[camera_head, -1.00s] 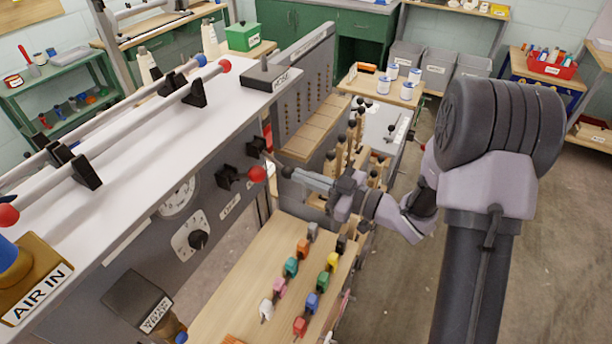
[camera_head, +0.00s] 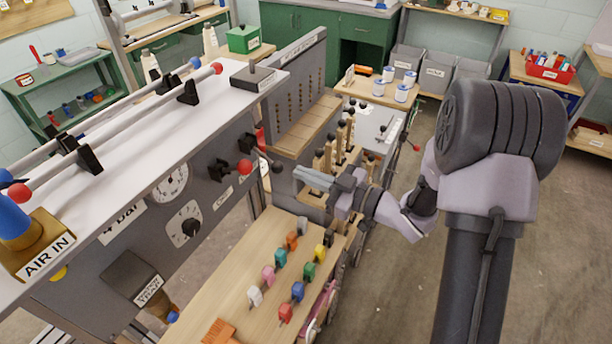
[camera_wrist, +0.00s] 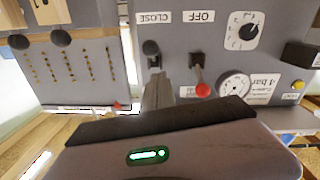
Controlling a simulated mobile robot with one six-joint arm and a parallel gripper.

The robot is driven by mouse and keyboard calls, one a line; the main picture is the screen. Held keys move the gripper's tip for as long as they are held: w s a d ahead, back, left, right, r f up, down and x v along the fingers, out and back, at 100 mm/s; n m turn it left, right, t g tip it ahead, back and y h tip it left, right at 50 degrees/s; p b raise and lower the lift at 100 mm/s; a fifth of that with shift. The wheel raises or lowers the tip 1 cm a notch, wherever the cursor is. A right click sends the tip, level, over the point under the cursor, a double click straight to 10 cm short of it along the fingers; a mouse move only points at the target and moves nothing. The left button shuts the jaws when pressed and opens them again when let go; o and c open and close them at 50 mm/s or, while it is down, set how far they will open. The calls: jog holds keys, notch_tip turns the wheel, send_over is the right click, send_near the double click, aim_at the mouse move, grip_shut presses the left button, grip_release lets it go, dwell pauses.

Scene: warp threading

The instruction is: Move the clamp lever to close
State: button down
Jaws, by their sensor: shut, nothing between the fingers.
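The clamp lever is taken to be the lever with a black ball knob (camera_head: 277,168) on the front of the grey control panel (camera_head: 140,245). Its knob also shows in the wrist view (camera_wrist: 151,47), near the CLOSE label (camera_wrist: 155,17). A second lever with a red knob (camera_head: 243,167) sits beside it, near the OFF label (camera_wrist: 188,16) in the wrist view. My gripper (camera_head: 297,178) is shut and empty, its tips pointing at the panel. In the head view a small gap separates the tips from the black knob. Contact cannot be judged in the wrist view.
Below the gripper a wooden board (camera_head: 245,310) carries several coloured pegs. Wooden posts with black knobs (camera_head: 330,150) stand just behind my gripper. A dial (camera_head: 185,225) and gauge are on the panel. Open floor (camera_head: 400,290) lies to the right.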

jog(key=s+d+f+p, duration=0.1)
jog(key=s+d+f, duration=0.2)
jog(key=d+f, duration=0.1)
jog(key=shift+s+d+f, duration=0.3)
jog(key=shift+d, duration=0.55)
